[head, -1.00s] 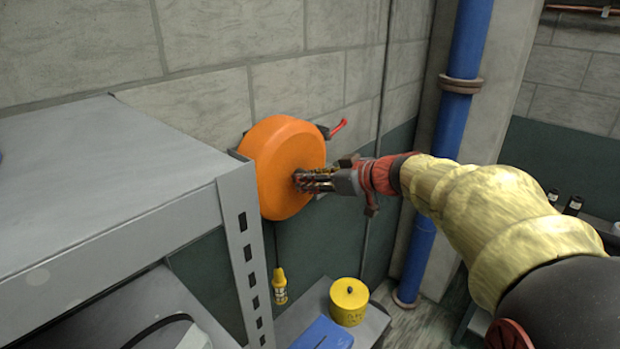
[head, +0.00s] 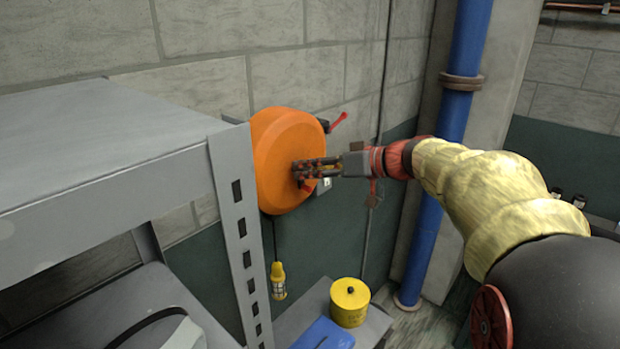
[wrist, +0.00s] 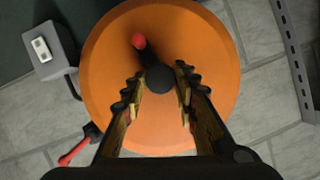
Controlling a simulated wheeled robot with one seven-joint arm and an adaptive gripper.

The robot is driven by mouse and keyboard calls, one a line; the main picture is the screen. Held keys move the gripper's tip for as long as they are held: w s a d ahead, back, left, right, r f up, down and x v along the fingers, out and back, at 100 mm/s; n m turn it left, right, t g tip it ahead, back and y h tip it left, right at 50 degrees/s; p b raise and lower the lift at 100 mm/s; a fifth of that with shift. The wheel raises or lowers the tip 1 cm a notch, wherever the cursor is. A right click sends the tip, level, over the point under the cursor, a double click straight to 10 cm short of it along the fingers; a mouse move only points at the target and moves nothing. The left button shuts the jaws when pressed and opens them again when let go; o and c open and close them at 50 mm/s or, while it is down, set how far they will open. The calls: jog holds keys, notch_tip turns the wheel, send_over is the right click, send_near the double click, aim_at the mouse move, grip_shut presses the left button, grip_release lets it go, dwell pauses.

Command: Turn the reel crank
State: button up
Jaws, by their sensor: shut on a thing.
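The orange reel (head: 281,150) is mounted on the block wall, right of the grey shelf, and its round face fills the middle of the wrist view (wrist: 205,110). The reel crank (wrist: 146,52) is a short dark arm with a red knob (wrist: 138,41) at its upper-left end and a round dark hub at the reel's centre. My gripper (head: 306,171) is at the reel's face. In the wrist view its two fingers (wrist: 158,74) lie either side of the crank's hub end, shut on it. In the head view the gripper hides most of the crank.
The grey shelf (head: 100,142) with its slotted upright stands close at the left. A red lever (head: 338,122) sticks out behind the reel. A yellow lamp (head: 278,280) hangs below it, near a yellow can (head: 349,302). A blue pipe (head: 452,165) stands at the right.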

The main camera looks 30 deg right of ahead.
jog(key=m+y, duration=0.1)
jog(key=m+b, duration=0.1)
jog(key=m+y+b, duration=0.1)
jog(key=m, duration=0.1)
jog(key=shift+d+f+y, duration=0.2)
jog(key=shift+f+y, duration=0.05)
jog(key=shift+y, duration=0.05)
jog(key=m+y+b, duration=0.1)
jog(key=m, duration=0.2)
jog(key=shift+w+m+y, duration=0.1)
jog(key=shift+m+y, duration=0.2)
jog(key=shift+y, duration=0.1)
jog(key=m+t+y, duration=0.1)
jog(key=m, duration=0.3)
jog(key=shift+f, duration=0.2)
jog(key=shift+f+m+t+y+p, duration=0.15)
jog(key=shift+m+t+p, duration=0.3)
jog(key=shift+m, duration=0.7)
jog(key=shift+m+t+y+p, duration=0.3)
jog(key=shift+m+t, duration=0.25)
jog(key=shift+m, duration=0.6)
jog(key=o, duration=1.2)
jog(key=shift+c, duration=0.2)
